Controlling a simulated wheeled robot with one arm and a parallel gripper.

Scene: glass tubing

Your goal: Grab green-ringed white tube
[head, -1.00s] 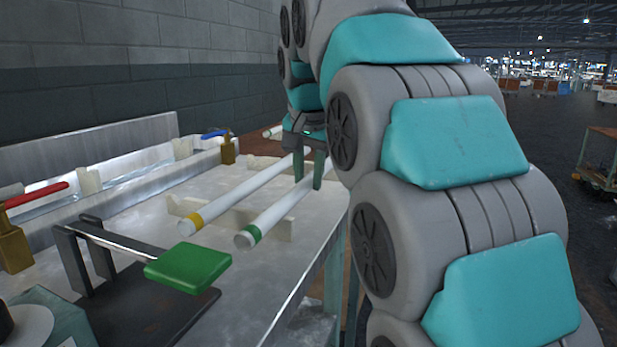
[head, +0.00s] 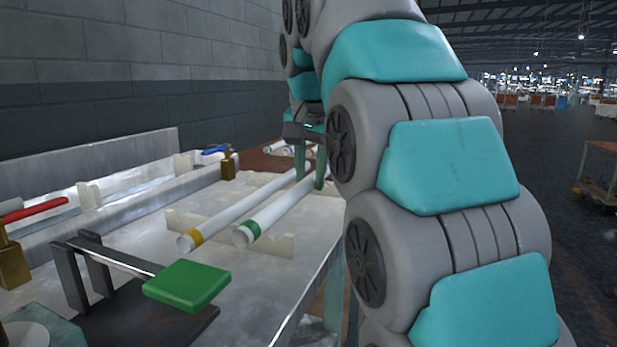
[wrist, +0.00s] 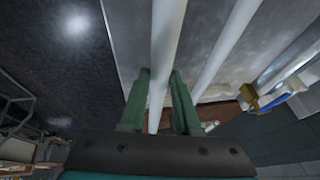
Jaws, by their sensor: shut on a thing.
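The green-ringed white tube (head: 278,210) slants over the bench, its near end and green band facing me. My gripper (head: 311,172) is shut on its far part. In the wrist view this tube (wrist: 165,50) runs between the two fingers of my gripper (wrist: 158,92). It appears raised slightly above its pale rests. The yellow-ringed white tube (head: 230,212) lies to its left, roughly parallel and apart from it. It also shows in the wrist view (wrist: 225,48), right of my fingers. The far end of the held tube is hidden by my arm.
A green pad on a dark stand (head: 187,285) is in front of the tube ends. Pale notched rests (head: 195,222) stand on the bench (head: 265,285). More tubes lie beyond.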

